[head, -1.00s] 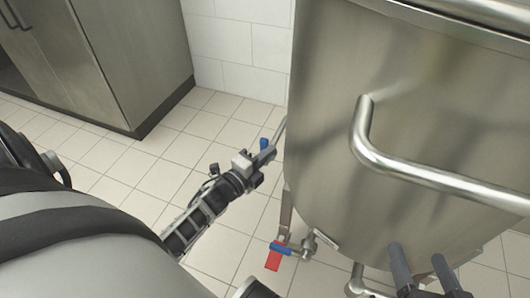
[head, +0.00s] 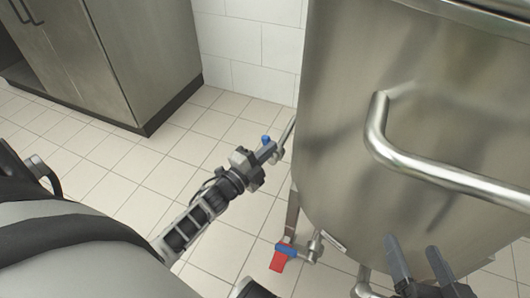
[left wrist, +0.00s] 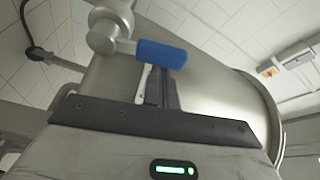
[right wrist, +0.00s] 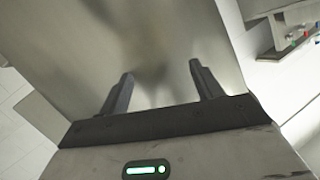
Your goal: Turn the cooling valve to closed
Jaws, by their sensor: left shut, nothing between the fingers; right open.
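A valve with a blue lever handle (left wrist: 162,54) and a metal body (left wrist: 103,35) is on the tank's side. In the head view only a bit of blue (head: 266,139) shows beyond my left gripper (head: 270,151). My left gripper is shut and empty, its fingers (left wrist: 157,86) at the blue handle's underside in the left wrist view; I cannot tell whether they touch. A second valve low on the tank has a blue part (head: 287,249) and a red tag (head: 278,263). No label shows which is the cooling valve. My right gripper (head: 412,262) is open and empty in front of the tank.
The large steel tank (head: 340,190) fills the right side, with a thick bent handle (head: 379,130) on its front. A steel cabinet (head: 120,60) stands at the back left. Tiled floor (head: 120,155) between them is free.

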